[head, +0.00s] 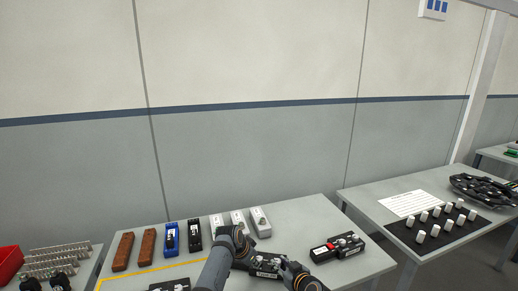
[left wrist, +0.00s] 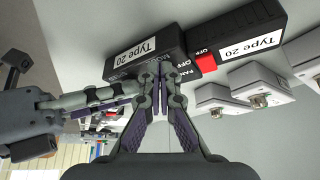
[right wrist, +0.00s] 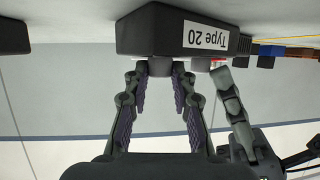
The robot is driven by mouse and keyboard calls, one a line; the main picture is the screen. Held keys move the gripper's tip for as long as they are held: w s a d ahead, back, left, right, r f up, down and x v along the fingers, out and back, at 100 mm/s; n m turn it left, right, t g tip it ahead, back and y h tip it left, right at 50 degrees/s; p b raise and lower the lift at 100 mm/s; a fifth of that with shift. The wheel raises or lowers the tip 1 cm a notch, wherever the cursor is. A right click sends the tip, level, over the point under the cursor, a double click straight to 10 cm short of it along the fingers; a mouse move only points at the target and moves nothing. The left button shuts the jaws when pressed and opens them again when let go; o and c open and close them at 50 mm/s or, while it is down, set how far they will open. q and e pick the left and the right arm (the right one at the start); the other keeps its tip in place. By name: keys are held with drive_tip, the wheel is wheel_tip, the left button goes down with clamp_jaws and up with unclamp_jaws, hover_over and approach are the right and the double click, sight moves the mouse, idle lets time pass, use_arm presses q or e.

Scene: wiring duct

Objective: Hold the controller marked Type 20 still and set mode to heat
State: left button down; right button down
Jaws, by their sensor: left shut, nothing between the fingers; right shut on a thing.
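A black controller with a white Type 20 label (right wrist: 175,32) is in the right wrist view; it also shows in the left wrist view (left wrist: 118,62) and low in the head view (head: 264,273). My right gripper (right wrist: 165,72) is shut on a grey part of it, seemingly a knob, between its fingertips. My left gripper (left wrist: 161,80) is shut and empty. Its tips are against or just in front of the same controller, near the FAN and OFF lettering, and hide the control there. A second black Type 20 controller (left wrist: 240,30) with a red part lies beside it.
White boxes with metal knobs (left wrist: 247,88) stand near my left gripper. On the table (head: 305,215) are brown blocks (head: 148,246), a blue unit (head: 170,238) and a yellow outline. A side table holds a black mat with white knobs (head: 434,229). My two grippers are close together.

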use_arm(q)
drive_tip(key=shift+w+a+r, duration=0.1)
drive_tip(key=shift+w+a, duration=0.05)
drive_tip(key=shift+w, duration=0.1)
idle(0.7)
drive_tip(key=shift+w+a, duration=0.3)
drive_tip(key=shift+a, duration=0.1)
idle(0.3)
drive_tip(key=shift+s+a, duration=0.25)
drive_tip(key=shift+r, duration=2.95)
drive_tip(key=shift+s+d+f, duration=0.1)
drive_tip(key=shift+d+f, duration=0.15)
drive_tip(key=shift+f, duration=0.75)
drive_tip(key=shift+s+d+f, duration=0.15)
drive_tip(key=shift+d+f, duration=0.1)
drive_tip(key=shift+f, duration=0.8)
drive_tip(key=shift+s+d+f, duration=0.1)
drive_tip(key=shift+d+f, duration=0.15)
drive_tip(key=shift+f, duration=0.75)
